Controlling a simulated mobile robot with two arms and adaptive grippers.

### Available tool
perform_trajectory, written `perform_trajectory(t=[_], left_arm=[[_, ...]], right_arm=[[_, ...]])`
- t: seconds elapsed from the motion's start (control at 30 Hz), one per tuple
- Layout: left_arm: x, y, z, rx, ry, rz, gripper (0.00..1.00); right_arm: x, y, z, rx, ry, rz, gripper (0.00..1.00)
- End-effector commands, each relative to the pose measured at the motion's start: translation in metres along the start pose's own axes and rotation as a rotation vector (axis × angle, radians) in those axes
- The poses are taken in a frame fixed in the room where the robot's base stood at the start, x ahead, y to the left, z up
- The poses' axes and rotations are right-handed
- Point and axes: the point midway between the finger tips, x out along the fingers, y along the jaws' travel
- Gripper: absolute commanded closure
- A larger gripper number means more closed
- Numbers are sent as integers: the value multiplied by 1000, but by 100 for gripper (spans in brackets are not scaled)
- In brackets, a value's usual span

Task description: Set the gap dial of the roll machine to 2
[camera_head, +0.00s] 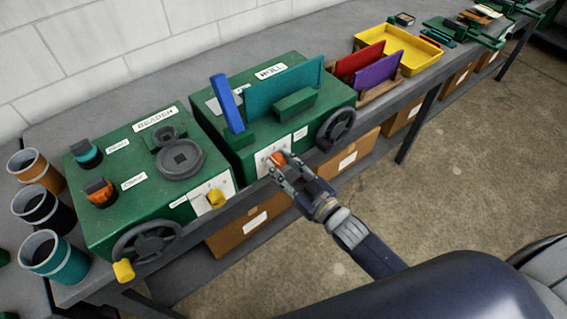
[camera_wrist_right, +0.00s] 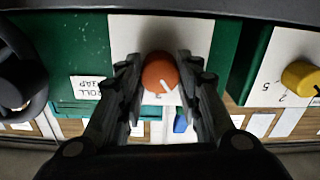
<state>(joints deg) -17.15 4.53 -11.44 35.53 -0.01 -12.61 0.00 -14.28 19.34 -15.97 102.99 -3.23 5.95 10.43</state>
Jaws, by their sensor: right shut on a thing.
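The roll machine (camera_head: 345,95) is a green box with a "ROLL" label on top. Its gap dial (camera_head: 278,159) is an orange knob on a white plate on the front face. In the right wrist view the orange dial (camera_wrist_right: 160,73) has a white pointer mark on its lower right. A digit is partly visible just below it, too small to read surely. A "ROLL GAP" label (camera_wrist_right: 88,87) sits beside the plate, upside down. My right gripper (camera_head: 283,166) is shut on the dial, one finger on each side. My left gripper is not in view.
The green beader machine (camera_head: 110,215) stands left, with a yellow knob (camera_head: 215,198) and a handwheel. A dark handwheel (camera_head: 337,128) is right of the dial. Coloured cups (camera_head: 55,255) stand at far left.

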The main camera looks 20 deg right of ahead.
Motion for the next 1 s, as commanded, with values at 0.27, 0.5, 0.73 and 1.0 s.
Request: perform_trajectory(t=[0.27,0.5,0.73,1.0], left_arm=[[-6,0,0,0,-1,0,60],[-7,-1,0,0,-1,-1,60],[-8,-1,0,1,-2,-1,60],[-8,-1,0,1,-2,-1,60]], right_arm=[[0,0,-1,-235,-3,3,92],[0,-1,-1,-379,-6,5,92],[0,-1,-1,-454,-7,6,92],[0,-1,-1,-476,-7,6,92]])
